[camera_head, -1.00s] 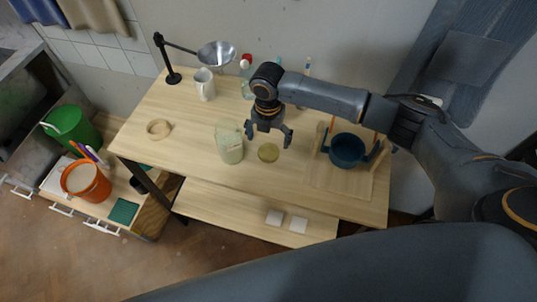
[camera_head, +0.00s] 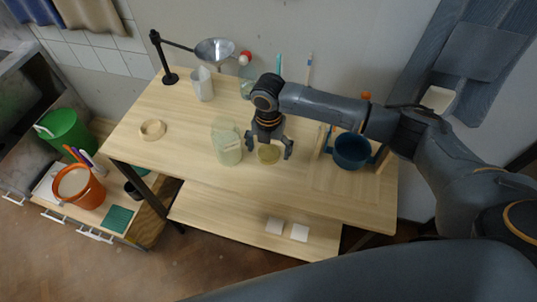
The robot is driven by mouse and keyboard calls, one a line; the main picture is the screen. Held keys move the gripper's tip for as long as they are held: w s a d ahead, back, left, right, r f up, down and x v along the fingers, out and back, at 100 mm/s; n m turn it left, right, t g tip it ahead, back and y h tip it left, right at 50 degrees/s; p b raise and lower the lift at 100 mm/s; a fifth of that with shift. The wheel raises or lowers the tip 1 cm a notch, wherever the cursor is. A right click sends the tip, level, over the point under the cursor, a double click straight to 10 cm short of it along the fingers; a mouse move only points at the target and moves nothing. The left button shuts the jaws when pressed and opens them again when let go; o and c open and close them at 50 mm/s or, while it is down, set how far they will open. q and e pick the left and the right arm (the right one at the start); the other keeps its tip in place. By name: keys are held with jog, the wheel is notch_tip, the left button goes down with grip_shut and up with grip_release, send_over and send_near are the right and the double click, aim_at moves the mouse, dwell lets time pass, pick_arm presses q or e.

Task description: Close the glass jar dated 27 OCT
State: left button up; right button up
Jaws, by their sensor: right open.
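A glass jar (camera_head: 228,148) with pale greenish contents stands on the wooden table, left of my right gripper. It appears open on top; any date label is too small to read. A round yellowish lid (camera_head: 268,154) lies on the table just right of the jar. My right gripper (camera_head: 270,152) is open, pointing down, with its fingers on either side of the lid as seen from above. I cannot tell whether the fingers touch it. My left gripper is not in view.
A dark blue pot (camera_head: 352,150) stands right of the gripper within a wooden frame. A wooden ring (camera_head: 152,130) lies left; the front middle is clear.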

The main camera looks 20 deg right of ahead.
aim_at(267, 153)
jog(key=shift+c, duration=0.4)
jog(key=c, duration=0.7)
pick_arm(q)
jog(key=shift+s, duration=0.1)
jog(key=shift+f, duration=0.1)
pick_arm(e)
jog(key=shift+r, duration=0.2)
jog(key=shift+r+b, duration=0.25)
jog(key=shift+b, duration=0.05)
jog(key=shift+a+r+b, duration=0.2)
jog(key=shift+r+b, duration=0.45)
jog(key=shift+r, duration=0.6)
pick_arm(q)
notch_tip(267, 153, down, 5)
jog(key=b, duration=0.3)
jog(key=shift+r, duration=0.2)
pick_arm(e)
jog(key=s+a+r, duration=0.4)
jog(key=a+r, duration=0.1)
jog(key=s+a+r, duration=0.4)
jog(key=s+a, duration=0.1)
jog(key=shift+s+a+r, duration=0.1)
jog(key=shift+r, duration=0.25)
